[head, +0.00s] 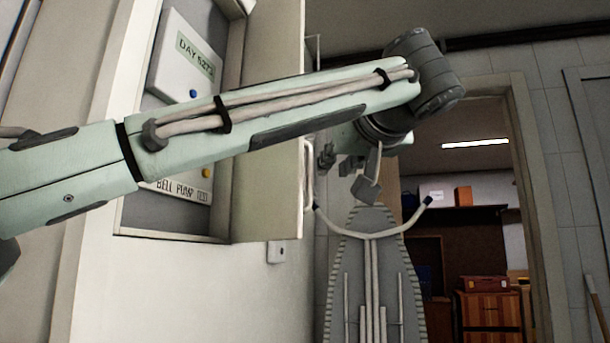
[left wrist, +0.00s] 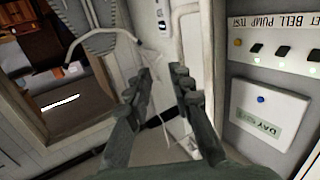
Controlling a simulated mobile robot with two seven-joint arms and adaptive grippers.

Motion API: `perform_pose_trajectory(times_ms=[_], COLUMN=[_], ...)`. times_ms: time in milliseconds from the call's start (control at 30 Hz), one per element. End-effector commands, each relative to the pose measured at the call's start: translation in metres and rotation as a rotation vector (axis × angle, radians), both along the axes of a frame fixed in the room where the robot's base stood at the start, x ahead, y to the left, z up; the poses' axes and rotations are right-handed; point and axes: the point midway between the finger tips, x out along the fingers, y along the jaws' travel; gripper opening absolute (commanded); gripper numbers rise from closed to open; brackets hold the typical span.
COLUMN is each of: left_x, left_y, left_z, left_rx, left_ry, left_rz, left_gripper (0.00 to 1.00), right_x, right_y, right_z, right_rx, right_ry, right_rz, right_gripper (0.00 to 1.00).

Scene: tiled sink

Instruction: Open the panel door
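The panel door (head: 270,140) is a pale, thick door on the right side of a wall box. It stands swung out, so the inside of the box shows. Its white bar handle (head: 308,175) is on the face turned away, near the free edge. My left gripper (head: 346,172) is just right of the handle, beyond the door, and looks apart from it. In the left wrist view the two fingers (left wrist: 162,72) are spread with nothing between them. My left forearm hides part of the box and door. My right gripper is in neither view.
The box holds a label strip reading "BELL PUMP" (head: 180,190) and a white unit with a blue button (head: 185,60). An ironing board (head: 372,280) stands below the gripper. A doorway with shelves and wooden drawers (head: 490,310) is at the right. A wall switch (head: 277,252) is below the door.

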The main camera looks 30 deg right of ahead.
Motion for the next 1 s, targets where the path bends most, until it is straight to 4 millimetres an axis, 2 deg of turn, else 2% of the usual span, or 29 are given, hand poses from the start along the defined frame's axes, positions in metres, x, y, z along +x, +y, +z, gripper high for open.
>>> perform_pose_trajectory(times_ms=[67, 267, 633, 767, 1000], left_x=[-0.006, -0.003, -0.007, -0.024, -0.074], left_y=[-0.001, 0.002, 0.004, 0.009, 0.025], left_z=[0.001, 0.0, 0.0, 0.001, 0.005], left_rx=[0.004, 0.003, 0.005, 0.005, 0.003], left_ry=[-0.004, 0.0, -0.001, -0.001, -0.004], left_rz=[0.001, 0.013, 0.015, 0.013, 0.011], left_gripper=[0.18, 0.18, 0.18, 0.18, 0.18], right_x=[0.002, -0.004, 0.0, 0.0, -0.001], right_y=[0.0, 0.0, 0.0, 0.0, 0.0], right_z=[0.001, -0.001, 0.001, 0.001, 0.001], right_rx=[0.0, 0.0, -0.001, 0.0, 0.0], right_ry=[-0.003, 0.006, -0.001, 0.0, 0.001], right_rz=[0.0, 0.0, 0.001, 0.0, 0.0], right_gripper=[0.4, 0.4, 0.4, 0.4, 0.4])
